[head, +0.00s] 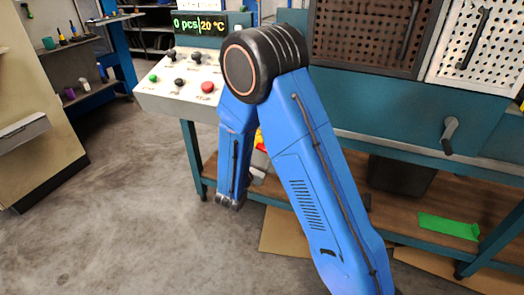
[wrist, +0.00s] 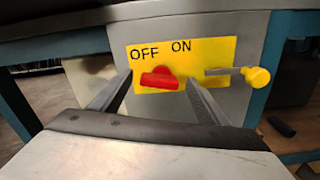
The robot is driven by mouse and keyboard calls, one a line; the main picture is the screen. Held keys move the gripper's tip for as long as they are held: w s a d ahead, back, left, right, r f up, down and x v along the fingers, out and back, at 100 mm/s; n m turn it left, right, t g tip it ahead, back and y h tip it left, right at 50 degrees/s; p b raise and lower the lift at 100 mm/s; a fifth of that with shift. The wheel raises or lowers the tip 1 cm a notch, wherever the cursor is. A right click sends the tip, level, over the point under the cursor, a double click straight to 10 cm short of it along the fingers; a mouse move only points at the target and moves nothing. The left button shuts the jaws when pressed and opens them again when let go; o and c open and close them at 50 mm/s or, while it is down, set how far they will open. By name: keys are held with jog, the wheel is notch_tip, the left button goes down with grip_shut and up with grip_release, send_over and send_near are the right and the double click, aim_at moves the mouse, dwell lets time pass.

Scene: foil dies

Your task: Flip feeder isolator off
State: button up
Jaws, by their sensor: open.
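The feeder isolator is a yellow plate (wrist: 215,50) with a red handle (wrist: 160,81), on a grey panel under the bench. OFF is printed at the plate's upper left and ON to its right. The handle lies roughly level below the words; I cannot tell which word it is set to. A yellow ball knob (wrist: 257,77) on a metal rod sits at the plate's right edge. My gripper (wrist: 159,77) is open, its fingers on either side of the red handle; contact is unclear. In the head view my arm mostly hides the isolator, with a bit of yellow and red (head: 260,140) showing.
Above the isolator is a sloped control panel (head: 150,95) with a red button (head: 208,87), a green button and several black knobs. The concrete floor at left is clear.

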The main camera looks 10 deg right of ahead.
jog(key=shift+x, duration=0.95)
jog(key=c, duration=1.1)
jog(key=shift+o, duration=0.3)
jog(key=shift+a+n, duration=0.1)
jog(key=shift+n, duration=1.4)
jog(key=o, duration=1)
jog(key=shift+o, duration=0.2)
jog(key=shift+a, duration=0.1)
jog(key=v, duration=1.7)
jog(key=shift+s, duration=0.2)
